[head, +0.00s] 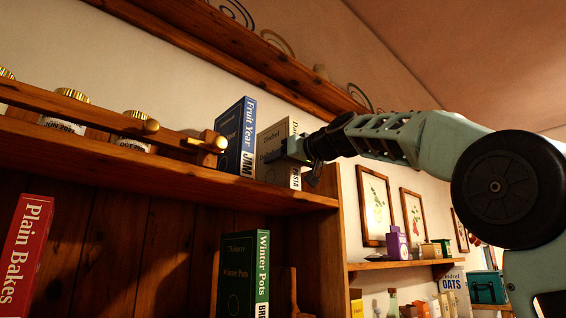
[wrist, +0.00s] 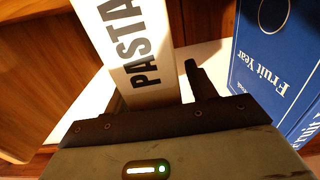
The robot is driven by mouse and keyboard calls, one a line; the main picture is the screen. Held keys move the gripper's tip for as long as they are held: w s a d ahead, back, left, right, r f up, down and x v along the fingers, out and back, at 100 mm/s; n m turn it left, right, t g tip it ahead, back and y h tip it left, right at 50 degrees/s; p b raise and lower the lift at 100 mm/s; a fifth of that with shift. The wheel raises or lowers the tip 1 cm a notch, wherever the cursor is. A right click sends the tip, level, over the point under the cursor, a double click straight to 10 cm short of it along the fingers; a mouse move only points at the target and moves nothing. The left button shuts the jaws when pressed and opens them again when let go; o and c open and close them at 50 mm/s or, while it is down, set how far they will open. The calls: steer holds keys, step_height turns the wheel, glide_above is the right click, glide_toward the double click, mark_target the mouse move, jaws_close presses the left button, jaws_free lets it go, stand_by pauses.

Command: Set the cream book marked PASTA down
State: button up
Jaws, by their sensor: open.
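The cream book marked PASTA (head: 274,142) stands upright on the upper pine shelf, near its right end. Its lettered spine (wrist: 138,48) faces me in the wrist view. My gripper (head: 299,163) is at the spine with its jaws open around the book. In the wrist view one dark finger shows just right of the spine, with a narrow gap between them. The other finger is mostly hidden by the book. The book's base on the shelf is partly hidden by my gripper.
A blue Fruit Year book (head: 236,138) stands just left of the cream book; it also shows in the wrist view (wrist: 275,65). A wooden rail (head: 100,113) with jars behind it lies further left. Below are a green Winter Pots book (head: 245,275) and a red Plain Bakes book (head: 27,255).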

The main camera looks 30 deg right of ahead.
steer(key=s+d+b, duration=0.2)
steer(key=s+b, duration=0.4)
steer(key=s, duration=0.6)
steer(key=shift+b, duration=0.35)
steer(key=shift+d, duration=0.15)
